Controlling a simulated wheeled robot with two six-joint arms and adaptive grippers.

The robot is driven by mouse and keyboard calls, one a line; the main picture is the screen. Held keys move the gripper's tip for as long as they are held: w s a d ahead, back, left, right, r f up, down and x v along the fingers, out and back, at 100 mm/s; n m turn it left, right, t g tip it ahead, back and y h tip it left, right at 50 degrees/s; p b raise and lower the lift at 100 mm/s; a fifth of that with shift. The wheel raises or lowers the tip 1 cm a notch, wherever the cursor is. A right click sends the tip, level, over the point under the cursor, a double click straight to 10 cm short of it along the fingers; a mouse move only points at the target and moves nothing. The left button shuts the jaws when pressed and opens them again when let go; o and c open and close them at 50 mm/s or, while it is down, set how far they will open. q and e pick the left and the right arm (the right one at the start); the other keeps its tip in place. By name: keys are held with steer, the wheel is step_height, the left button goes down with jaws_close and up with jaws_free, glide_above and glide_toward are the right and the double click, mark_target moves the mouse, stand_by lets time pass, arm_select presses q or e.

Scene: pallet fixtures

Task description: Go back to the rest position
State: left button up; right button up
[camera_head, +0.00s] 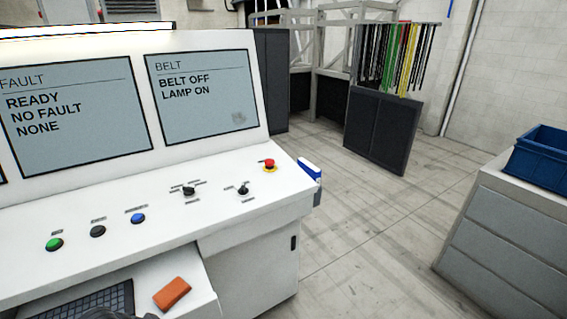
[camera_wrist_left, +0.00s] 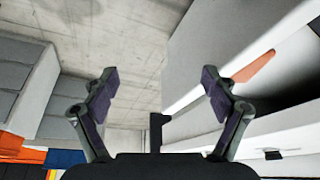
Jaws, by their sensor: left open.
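My left gripper (camera_wrist_left: 158,78) shows in the left wrist view with its two dark fingers spread wide and nothing between them. Pale floor and the white side of a console lie beyond the fingers. In the head view a small dark shape, possibly part of my left arm, shows at the bottom edge by the keyboard; the left gripper cannot be made out there. My right gripper is in neither view.
A white control console (camera_head: 225,205) with buttons and screens fills the left. An orange block (camera_head: 172,293) lies beside a keyboard (camera_head: 95,303) on its shelf. A grey cabinet (camera_head: 510,235) carries a blue crate (camera_head: 541,160) at right. Floor between them is clear.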

arm_select(q)
steer(key=s+d+n+y, duration=0.3)
steer(key=s+d+n, duration=0.1)
steer(key=s+n, duration=0.25)
steer(key=s+a+f+g+b, duration=0.1)
steer(key=s+a+f+b, duration=0.1)
steer(key=f, duration=1.4)
steer(key=s+a+f+g+b, duration=0.1)
steer(key=f+b, duration=0.2)
steer(key=f, duration=1.3)
steer(key=s+a+f+b, duration=0.1)
steer(key=s+f+b, duration=0.1)
steer(key=s+f, duration=1.6)
steer(key=shift+s+a+f+g+b, duration=0.2)
steer(key=shift+s+f+g+b, duration=0.1)
steer(key=shift+s+f+g, duration=0.1)
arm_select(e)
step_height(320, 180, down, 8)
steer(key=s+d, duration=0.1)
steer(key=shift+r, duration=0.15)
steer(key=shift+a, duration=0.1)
